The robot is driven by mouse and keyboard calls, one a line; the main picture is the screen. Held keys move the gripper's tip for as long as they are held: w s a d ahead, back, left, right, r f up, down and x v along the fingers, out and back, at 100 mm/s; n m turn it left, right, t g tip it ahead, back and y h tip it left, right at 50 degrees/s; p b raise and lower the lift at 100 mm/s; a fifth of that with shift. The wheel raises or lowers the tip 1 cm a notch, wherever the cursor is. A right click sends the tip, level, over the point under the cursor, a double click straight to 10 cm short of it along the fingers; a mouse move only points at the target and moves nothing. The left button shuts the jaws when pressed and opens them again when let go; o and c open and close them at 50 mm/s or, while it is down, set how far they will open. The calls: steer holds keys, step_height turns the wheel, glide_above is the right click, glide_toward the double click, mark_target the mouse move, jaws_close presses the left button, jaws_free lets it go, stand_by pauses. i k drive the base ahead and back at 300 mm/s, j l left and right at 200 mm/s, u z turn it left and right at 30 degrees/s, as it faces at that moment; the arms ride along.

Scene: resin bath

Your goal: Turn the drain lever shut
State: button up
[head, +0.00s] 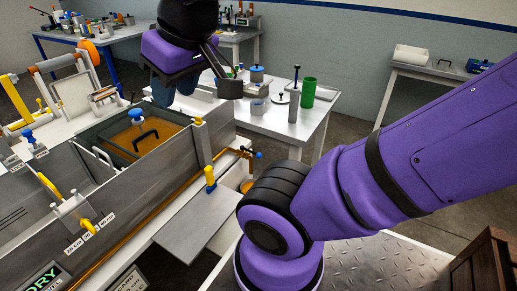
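The resin bath (62,220) is a long grey metal trough at the left in the head view, with amber liquid at its far part. At its right end, thin brass-coloured pipework ends in a small fitting with a dark blue knob (258,155), perhaps the drain lever; its setting is too small to read. My gripper (172,97) hangs above the bath's far right end, apart from both. Its fingers are dark and partly hidden behind its purple housing, so its opening is unclear.
A flat grey plate (190,226) juts from the bath's near side. Part of a yellow container (247,186) shows below the pipe fitting. Behind, a white table (311,127) holds a green cup (308,92) and jars. A wooden crate (487,266) stands at lower right.

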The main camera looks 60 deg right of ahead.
mark_target(258, 155)
steer(key=z, duration=1.35)
